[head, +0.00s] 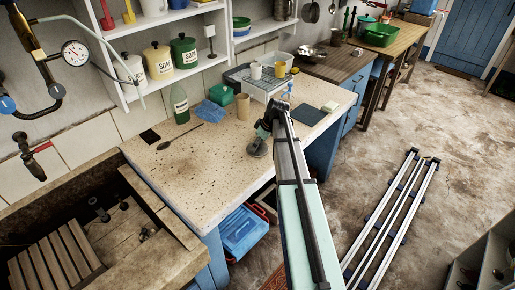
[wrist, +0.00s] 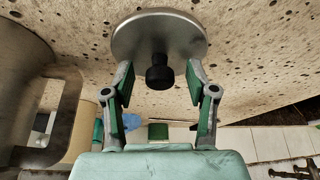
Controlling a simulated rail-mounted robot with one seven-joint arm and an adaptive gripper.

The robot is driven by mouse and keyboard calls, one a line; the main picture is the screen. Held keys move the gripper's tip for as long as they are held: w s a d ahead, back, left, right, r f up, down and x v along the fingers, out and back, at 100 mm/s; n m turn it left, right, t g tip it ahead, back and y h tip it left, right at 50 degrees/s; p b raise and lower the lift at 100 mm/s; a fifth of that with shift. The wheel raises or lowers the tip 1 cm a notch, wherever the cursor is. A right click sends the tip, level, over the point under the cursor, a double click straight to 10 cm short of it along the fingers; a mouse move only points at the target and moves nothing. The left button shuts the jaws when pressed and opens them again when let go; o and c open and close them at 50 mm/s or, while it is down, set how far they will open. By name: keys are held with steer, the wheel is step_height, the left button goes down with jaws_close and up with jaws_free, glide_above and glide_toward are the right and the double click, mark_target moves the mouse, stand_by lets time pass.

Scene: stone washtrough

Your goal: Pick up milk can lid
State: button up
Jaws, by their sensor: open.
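The milk can lid is a round grey metal disc with a black knob. In the wrist view the lid (wrist: 185,35) lies on the speckled counter, its knob pointing toward my gripper (wrist: 160,75). The two green-padded fingers are spread apart, one on each side of the knob, with visible gaps and nothing held. In the head view the lid (head: 257,149) shows on the counter just below my gripper (head: 264,131), partly covered by it.
A grey metal vessel with a handle (wrist: 30,80) stands close at left in the wrist view. A tan cylinder (head: 243,106), a green bottle (head: 180,104) and a dark spoon (head: 180,137) are on the counter (head: 190,175). The stone trough (head: 120,195) lies left; the counter's front is clear.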

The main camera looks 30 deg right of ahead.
jaws_close()
